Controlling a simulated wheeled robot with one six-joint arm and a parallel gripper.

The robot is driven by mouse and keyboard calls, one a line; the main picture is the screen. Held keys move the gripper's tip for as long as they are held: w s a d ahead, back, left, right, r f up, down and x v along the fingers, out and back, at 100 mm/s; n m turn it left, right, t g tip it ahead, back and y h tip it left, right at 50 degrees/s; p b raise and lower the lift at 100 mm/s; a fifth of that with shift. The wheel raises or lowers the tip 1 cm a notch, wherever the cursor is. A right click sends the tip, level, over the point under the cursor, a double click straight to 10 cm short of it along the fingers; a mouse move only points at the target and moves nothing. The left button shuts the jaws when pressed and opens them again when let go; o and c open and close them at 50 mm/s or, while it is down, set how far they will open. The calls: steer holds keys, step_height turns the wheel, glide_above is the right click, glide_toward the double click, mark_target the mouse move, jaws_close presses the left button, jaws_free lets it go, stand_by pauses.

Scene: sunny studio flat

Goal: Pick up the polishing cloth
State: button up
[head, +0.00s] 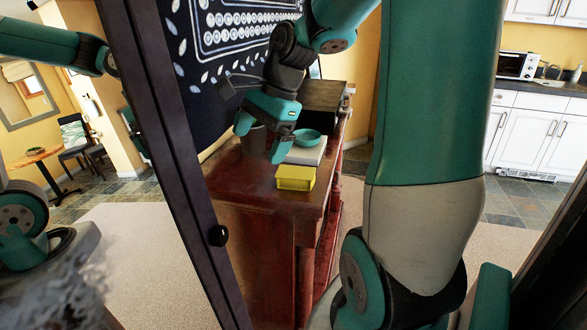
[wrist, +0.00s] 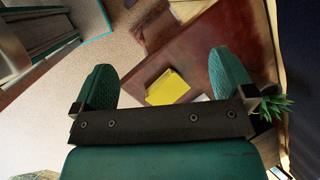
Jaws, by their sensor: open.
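The yellow item (head: 295,178), which I take to be the polishing cloth, lies on the dark red wooden table (head: 240,180) near its front edge. It looks like a small folded block. My gripper (head: 263,140) is open and empty. It is held above the table, up and left of the cloth in the head view, and does not touch it.
A teal bowl (head: 307,138) rests on a pale flat block (head: 306,155) just behind the cloth. A dark cup-like pot (head: 253,141) is partly hidden by my gripper. A green plant (wrist: 272,105) shows at the right in the wrist view. A dark patterned hanging (head: 225,50) is behind.

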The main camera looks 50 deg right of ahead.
steer(key=s+d+r+m+h+p, duration=0.15)
steer(key=s+d+m, duration=0.25)
steer(key=d+m, duration=0.9)
steer(key=n+t, duration=0.1)
glide_toward(297, 172)
steer(key=shift+y, duration=0.25)
steer(key=x, duration=0.5)
steer(key=shift+w, duration=0.15)
steer(key=shift+p+x, duration=0.5)
steer(key=shift+x, duration=2.1)
steer(key=shift+d+f, duration=0.15)
steer(key=shift+f, duration=0.05)
steer(key=c, duration=1)
